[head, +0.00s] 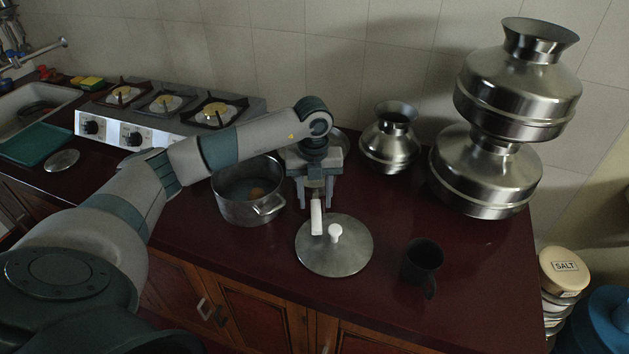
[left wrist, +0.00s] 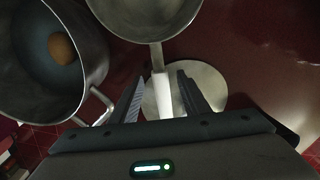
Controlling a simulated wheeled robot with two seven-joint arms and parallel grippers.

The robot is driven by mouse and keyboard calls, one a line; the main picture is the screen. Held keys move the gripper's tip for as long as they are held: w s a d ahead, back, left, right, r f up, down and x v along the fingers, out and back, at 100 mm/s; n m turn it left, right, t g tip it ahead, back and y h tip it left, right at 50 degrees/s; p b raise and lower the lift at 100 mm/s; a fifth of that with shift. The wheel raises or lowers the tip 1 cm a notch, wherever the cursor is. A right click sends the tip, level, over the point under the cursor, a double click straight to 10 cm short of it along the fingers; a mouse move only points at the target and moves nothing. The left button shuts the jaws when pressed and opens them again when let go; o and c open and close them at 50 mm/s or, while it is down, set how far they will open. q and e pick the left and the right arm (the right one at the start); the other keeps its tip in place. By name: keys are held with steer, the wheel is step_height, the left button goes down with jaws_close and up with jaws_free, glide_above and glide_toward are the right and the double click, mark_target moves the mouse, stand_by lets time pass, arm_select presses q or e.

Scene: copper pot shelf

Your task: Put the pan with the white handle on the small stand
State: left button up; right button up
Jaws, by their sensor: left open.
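The pan is mostly hidden behind my left gripper in the head view, where its white handle (head: 317,217) points toward the front of the counter. In the left wrist view the steel pan (left wrist: 145,17) is at the top, and its white handle (left wrist: 163,95) runs down between my fingers. My left gripper (head: 315,203) is open and above the counter, with a finger on either side of the handle; it also shows in the left wrist view (left wrist: 160,92). I cannot single out a small stand; the stove (head: 170,104) has several burners with dark supports. My right gripper is out of view.
A steel pot (head: 235,204) with a brown round thing inside stands left of my gripper. A round lid (head: 347,262) with a white knob lies in front. A dark mug (head: 421,262) and steel vessels (head: 390,145) stand right. The right-front counter has bare room.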

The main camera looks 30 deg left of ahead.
mark_target(316, 202)
arm_select(q)
steer(key=shift+w+f+p, duration=0.1)
steer(key=shift+f+p, duration=0.35)
steer(key=shift+f, duration=1.15)
steer(key=shift+w+r, duration=0.1)
jaws_close()
